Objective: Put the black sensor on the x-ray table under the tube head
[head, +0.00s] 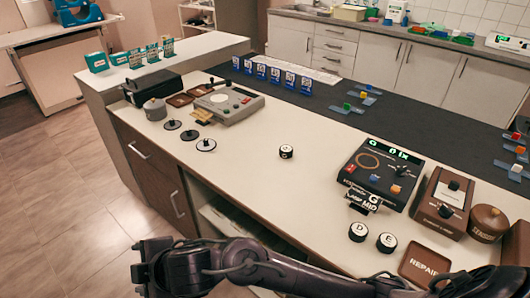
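I cannot make out an x-ray table or a tube head in the head view. No item is clearly identifiable as the black sensor; a dark box (153,87) lies at the far left of the white counter, and what it is I cannot tell. My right gripper (146,268) is at the bottom left, in front of the counter's cabinet, on an arm that reaches in from the right. Its fingers are dark and foreshortened, so I cannot tell whether they are open or shut. It is well apart from the items on the counter. My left gripper is not in view.
The white counter (250,185) holds a grey device (229,103), a black device with a green display (380,172), a brown box with a knob (442,203) and small round labelled pieces (358,231). A dark strip (410,115) runs behind. Open tiled floor (50,200) lies left.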

